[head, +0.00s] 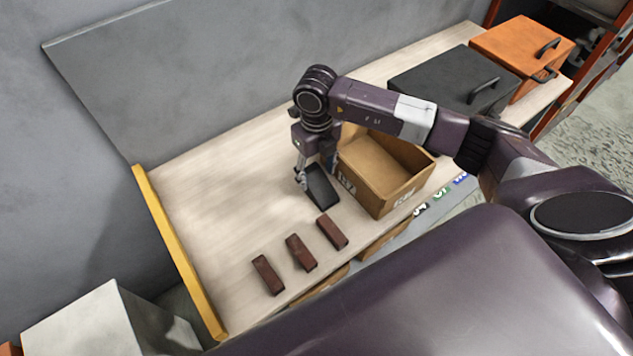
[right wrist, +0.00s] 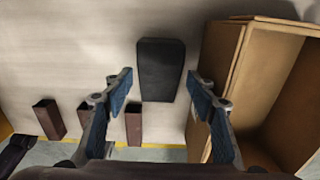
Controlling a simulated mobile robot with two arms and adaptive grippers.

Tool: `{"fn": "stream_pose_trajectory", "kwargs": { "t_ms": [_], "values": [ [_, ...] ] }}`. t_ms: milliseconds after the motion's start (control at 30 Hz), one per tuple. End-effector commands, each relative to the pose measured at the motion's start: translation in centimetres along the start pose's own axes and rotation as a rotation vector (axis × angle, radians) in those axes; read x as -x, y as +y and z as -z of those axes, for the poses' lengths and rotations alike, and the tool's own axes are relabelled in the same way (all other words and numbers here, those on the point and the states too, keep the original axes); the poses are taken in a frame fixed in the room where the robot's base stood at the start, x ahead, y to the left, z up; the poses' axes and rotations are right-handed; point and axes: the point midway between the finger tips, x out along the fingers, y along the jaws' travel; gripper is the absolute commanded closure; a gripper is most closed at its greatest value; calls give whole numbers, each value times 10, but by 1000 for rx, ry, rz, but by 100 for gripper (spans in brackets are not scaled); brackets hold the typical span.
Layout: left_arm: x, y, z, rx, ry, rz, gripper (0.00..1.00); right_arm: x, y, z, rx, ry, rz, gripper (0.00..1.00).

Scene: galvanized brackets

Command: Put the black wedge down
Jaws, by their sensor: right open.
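The black wedge (head: 322,187) lies on the pale tabletop, just left of the cardboard box. In the right wrist view the wedge (right wrist: 161,69) shows as a dark, rounded block beyond the fingertips. My right gripper (head: 314,176) is over the wedge in the head view. Its two blue-padded fingers (right wrist: 158,82) stand wide apart with nothing between them but the view of the wedge and table. I cannot tell the exact height of the fingers above the table. My left gripper does not show.
The open cardboard box (head: 408,192) stands close beside the right gripper. Three brown blocks (head: 301,253) lie near the front edge. A black case (head: 452,82) and an orange case (head: 522,55) stand at the far right. A yellow strip (head: 178,252) edges the left. Left-centre table is clear.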

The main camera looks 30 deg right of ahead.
Motion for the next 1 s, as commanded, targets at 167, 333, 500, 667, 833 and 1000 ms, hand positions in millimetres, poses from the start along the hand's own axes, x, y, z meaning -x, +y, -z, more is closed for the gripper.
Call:
{"fn": "stream_pose_trajectory", "kwargs": {
  "t_ms": [167, 333, 500, 667, 833, 1000],
  "values": [
    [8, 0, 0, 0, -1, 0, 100, -27, 1, 1, 1, 4, -2, 48],
    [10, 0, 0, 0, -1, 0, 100, -42, 1, 1, 3, 1, 0, 48],
    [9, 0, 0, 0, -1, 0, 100, -44, 1, 0, 3, -1, -1, 48],
    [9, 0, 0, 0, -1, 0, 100, -43, 1, 0, 3, -1, -1, 60],
    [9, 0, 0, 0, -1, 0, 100, -43, 1, 0, 3, -1, -1, 79],
    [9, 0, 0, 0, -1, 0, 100, -43, 1, 0, 3, -1, -1, 97]
  ]
}}
